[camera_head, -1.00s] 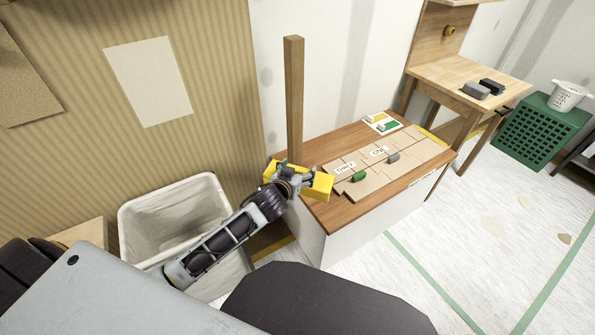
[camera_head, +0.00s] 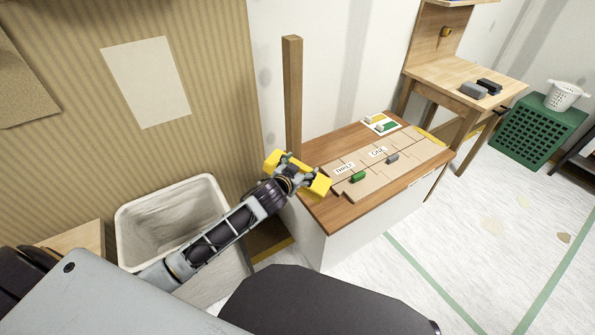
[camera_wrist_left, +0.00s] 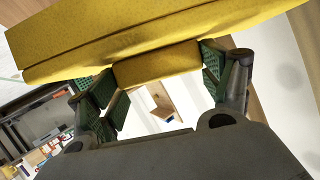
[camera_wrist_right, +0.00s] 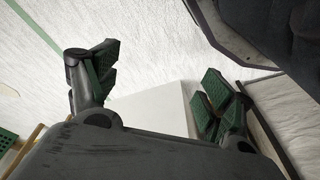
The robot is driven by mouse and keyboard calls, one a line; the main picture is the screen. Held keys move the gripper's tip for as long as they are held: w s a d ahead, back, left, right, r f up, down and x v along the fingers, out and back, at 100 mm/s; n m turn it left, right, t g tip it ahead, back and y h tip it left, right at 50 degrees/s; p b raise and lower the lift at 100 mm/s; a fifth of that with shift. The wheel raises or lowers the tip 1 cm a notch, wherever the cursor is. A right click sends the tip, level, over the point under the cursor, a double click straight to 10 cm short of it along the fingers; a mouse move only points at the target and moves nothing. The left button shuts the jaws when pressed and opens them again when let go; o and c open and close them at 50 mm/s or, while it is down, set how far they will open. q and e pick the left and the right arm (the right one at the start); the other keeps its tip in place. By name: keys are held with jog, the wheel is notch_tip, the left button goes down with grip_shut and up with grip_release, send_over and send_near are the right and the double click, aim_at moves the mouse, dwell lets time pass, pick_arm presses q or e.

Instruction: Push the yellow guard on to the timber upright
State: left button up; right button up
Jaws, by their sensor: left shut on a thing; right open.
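The yellow guard (camera_head: 318,187) is held in my left gripper (camera_head: 300,174), in front of the timber upright's lower part. In the left wrist view the guard (camera_wrist_left: 160,35) spans the top, and the green finger pads of my left gripper (camera_wrist_left: 157,72) are shut on its narrower block. The timber upright (camera_head: 293,95) stands vertical at the wooden bench's left back. The guard is tilted, its left end higher in the head view. Whether it touches the upright cannot be told. My right gripper (camera_wrist_right: 155,88) is open and empty in the right wrist view.
The wooden-topped bench (camera_head: 335,218) carries a stepped board (camera_head: 420,152) with labels, a green block (camera_head: 358,177) and a grey block (camera_head: 392,158). A white bin (camera_head: 130,225) stands left of it. A green crate (camera_head: 535,135) and a second table (camera_head: 440,75) are at the right.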

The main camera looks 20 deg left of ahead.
pick_arm(q)
jog(key=m, duration=0.1)
jog(key=w+m, duration=0.1)
jog(key=w+m+b, duration=0.1)
jog(key=m, duration=0.1)
jog(key=shift+w+d+f+t, duration=0.1)
jog(key=shift+d+f+t, duration=0.05)
jog(key=shift+d+t, duration=0.15)
jog(key=m, duration=0.1)
jog(key=w+m, duration=0.1)
jog(key=m, duration=0.1)
jog(key=w+m+t+b, duration=0.1)
jog(key=shift+d+f+m+h, duration=0.15)
jog(key=shift+d+m+h, duration=0.25)
jog(key=shift+w+d+f+m+t+h+b, duration=0.15)
jog(key=shift+w+d+m+t+h+b, duration=0.3)
jog(key=shift+m, duration=1)
jog(key=shift+w+d+f+m+t+h+b, duration=0.15)
jog(key=shift+w+d+m+t+h+b, duration=0.3)
jog(key=shift+m, duration=1.05)
jog(key=shift+w+d+f+m+t+h+b, duration=0.2)
jog(key=shift+w+d+m+h+b, duration=0.3)
jog(key=shift+m, duration=0.95)
pick_arm(e)
notch_tip(320, 180, up, 8)
jog(key=a, duration=0.1)
jog(key=shift+w+a+f+t+y, duration=0.15)
jog(key=shift+w+a+t+y, duration=0.1)
jog(key=shift+w+t+y, duration=0.15)
